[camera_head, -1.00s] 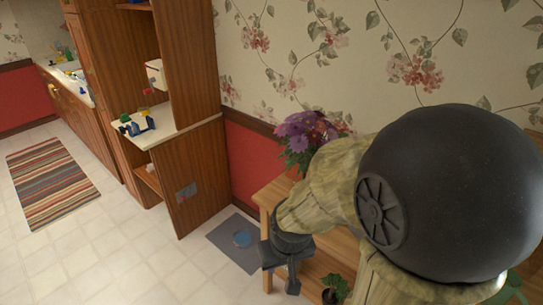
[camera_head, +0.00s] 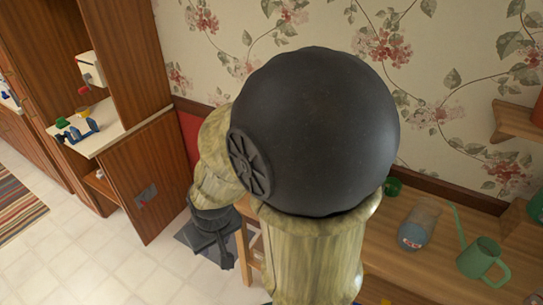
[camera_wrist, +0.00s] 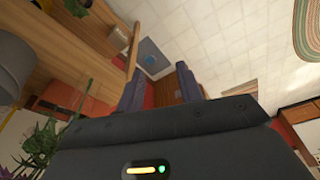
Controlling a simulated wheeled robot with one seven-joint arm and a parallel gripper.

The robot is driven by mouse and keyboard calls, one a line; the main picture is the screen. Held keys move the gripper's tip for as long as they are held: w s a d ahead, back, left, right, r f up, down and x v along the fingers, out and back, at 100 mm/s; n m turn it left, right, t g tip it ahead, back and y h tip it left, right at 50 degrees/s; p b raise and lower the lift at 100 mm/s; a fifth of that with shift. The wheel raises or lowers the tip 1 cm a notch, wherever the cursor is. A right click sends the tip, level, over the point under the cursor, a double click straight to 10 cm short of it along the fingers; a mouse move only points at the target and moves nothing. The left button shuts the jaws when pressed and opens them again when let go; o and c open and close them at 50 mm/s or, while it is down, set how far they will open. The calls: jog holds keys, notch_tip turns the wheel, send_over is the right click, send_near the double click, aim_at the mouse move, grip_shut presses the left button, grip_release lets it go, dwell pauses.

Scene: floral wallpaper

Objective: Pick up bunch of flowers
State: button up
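The bunch of flowers is hidden in the head view, where my arm covers that part of the table. Green leaves with some purple, likely the flowers (camera_wrist: 38,145), show at the lower left of the wrist view. My gripper (camera_wrist: 160,85) has its two dark fingers spread apart with nothing between them. In the head view my gripper (camera_head: 212,232) hangs low at the left end of the wooden table (camera_head: 405,262). The leaves lie beside the gripper, not between its fingers.
A glass jar (camera_head: 418,226) and a green watering can (camera_head: 482,258) stand on the table at the right. A wooden cabinet (camera_head: 142,180) stands left of the gripper. A wall shelf (camera_head: 515,122) is at the right. Tiled floor at the left is open.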

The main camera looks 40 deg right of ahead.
jog(key=shift+o, duration=1.3)
jog(key=w+d+f+m+t+h+b, duration=0.2)
jog(key=w+d+f+m+t, duration=0.1)
jog(key=w, duration=0.4)
jog(key=w+d+f+m+t+h+b, duration=0.1)
jog(key=w+d+f+m+t+b, duration=0.15)
jog(key=w, duration=0.45)
jog(key=s+d+r+m+h+b, duration=0.1)
jog(key=d+m+h, duration=0.5)
jog(key=d+h, duration=0.6)
jog(key=shift+s+m+t+h+b, duration=0.4)
jog(key=shift+s+b, duration=0.25)
jog(key=shift+s, duration=0.25)
jog(key=shift+d, duration=0.1)
